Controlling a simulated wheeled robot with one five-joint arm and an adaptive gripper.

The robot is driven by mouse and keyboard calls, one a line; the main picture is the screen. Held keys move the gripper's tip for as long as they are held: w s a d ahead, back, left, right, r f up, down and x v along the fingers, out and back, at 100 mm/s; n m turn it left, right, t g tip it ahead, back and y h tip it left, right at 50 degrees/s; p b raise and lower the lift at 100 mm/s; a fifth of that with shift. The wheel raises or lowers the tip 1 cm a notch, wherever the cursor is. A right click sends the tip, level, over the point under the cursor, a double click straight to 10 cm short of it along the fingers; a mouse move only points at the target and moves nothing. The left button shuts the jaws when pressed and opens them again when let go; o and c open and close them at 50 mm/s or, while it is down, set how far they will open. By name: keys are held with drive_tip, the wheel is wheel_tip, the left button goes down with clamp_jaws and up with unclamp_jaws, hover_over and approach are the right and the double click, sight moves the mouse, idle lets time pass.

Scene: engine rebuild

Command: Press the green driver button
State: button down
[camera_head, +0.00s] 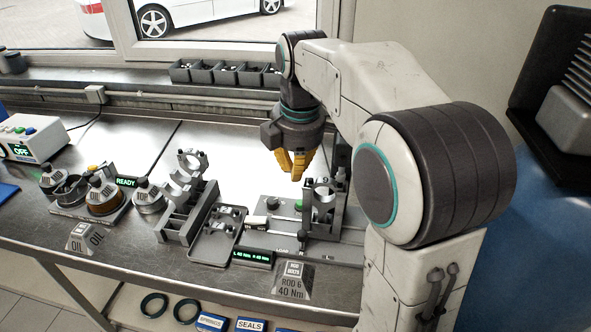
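My gripper (296,174) has yellow fingers that point down above the right part of the steel bench. They look close together, but the gap between them is not clear, and I see nothing held. A small green button (298,204) sits on the dark fixture (268,223) below the gripper, beside a black knob (273,203). The gripper is above the button and apart from it. Another small green spot (30,131) shows on the white box (35,146) at the far left, whose display reads OFF. I cannot tell from labels which is the driver button.
An upright holder (322,205) with a connecting rod stands right of the green button. A dark tray (205,240) with small parts and a torque display (252,257) lie in front. Bins (225,74) line the back ledge.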

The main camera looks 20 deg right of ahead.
drive_tip(key=shift+s+a+m, duration=0.15)
drive_tip(key=shift+s+m, duration=0.15)
drive_tip(key=shift+s, duration=0.15)
idle(0.7)
drive_tip(key=s+f+m, duration=0.4)
drive_tip(key=f+m, duration=0.3)
drive_tip(key=m, duration=0.6)
drive_tip(key=s+a+t, duration=0.2)
drive_tip(key=s+a, duration=0.1)
drive_tip(key=s, duration=1.1)
drive_tip(key=shift+s+a+r+m, duration=0.15)
drive_tip(key=shift+s+a+m, duration=0.15)
drive_tip(key=shift+m, duration=0.1)
